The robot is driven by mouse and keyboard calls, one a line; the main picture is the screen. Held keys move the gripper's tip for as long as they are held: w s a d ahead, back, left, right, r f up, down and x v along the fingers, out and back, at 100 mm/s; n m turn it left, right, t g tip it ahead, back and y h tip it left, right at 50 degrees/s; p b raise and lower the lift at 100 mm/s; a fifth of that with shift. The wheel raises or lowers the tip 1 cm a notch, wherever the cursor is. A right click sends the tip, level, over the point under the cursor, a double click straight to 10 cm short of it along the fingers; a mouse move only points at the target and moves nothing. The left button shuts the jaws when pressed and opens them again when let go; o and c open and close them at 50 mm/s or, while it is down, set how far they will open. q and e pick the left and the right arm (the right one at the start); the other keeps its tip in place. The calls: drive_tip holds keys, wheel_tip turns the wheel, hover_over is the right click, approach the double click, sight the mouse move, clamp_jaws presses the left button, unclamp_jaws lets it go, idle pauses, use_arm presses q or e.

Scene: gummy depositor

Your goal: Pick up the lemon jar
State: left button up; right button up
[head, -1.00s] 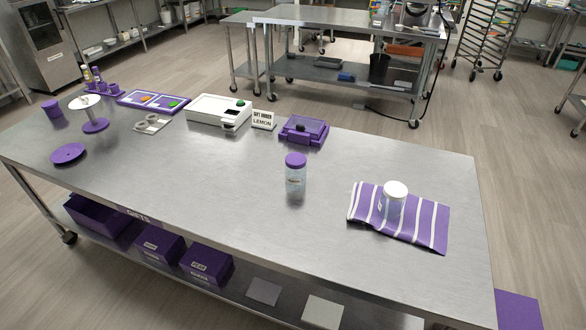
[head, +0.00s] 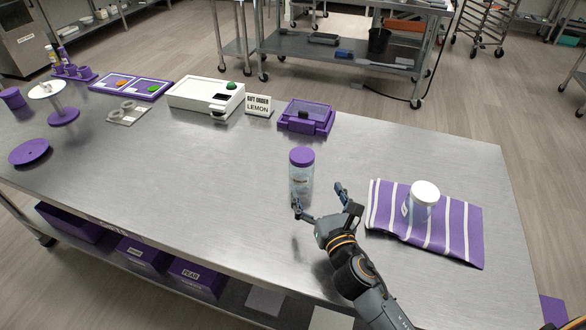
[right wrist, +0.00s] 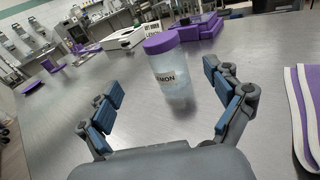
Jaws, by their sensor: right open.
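The lemon jar (head: 301,176) is a clear jar with a purple lid, upright on the steel table. In the right wrist view the lemon jar (right wrist: 172,72) shows a label with the letters "MON". My right gripper (head: 318,194) is open and empty, just in front of the jar. In the right wrist view the blue-padded fingers of the right gripper (right wrist: 162,95) are spread, with the jar ahead between them and apart from both. My left gripper is not in view.
A white-lidded jar (head: 422,203) stands on a purple striped cloth (head: 463,226) to the right. A purple box (head: 307,117), a "LEMON" sign (head: 258,106) and a white machine (head: 190,97) stand behind. The table between the jar and the purple plate (head: 29,152) is clear.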

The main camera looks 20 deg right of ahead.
sight(305, 163)
drive_tip(key=shift+w+a+f+n, duration=0.15)
drive_tip(key=shift+w+f+n, duration=0.15)
drive_tip(key=shift+w, duration=0.15)
drive_tip(key=shift+w+r, duration=0.15)
drive_tip(key=shift+r, duration=0.2)
drive_tip(key=w, duration=0.5)
drive_tip(key=shift+w+r+p, duration=0.15)
drive_tip(key=shift+w+p, duration=0.1)
drive_tip(key=shift+p, duration=0.15)
drive_tip(key=w, duration=0.3)
drive_tip(key=shift+r, duration=0.1)
drive_tip(key=w, duration=0.2)
drive_tip(key=shift+w+d+f, duration=0.2)
drive_tip(key=shift+w+d, duration=0.05)
drive_tip(key=shift+w, duration=0.6)
drive_tip(key=c, duration=1.6)
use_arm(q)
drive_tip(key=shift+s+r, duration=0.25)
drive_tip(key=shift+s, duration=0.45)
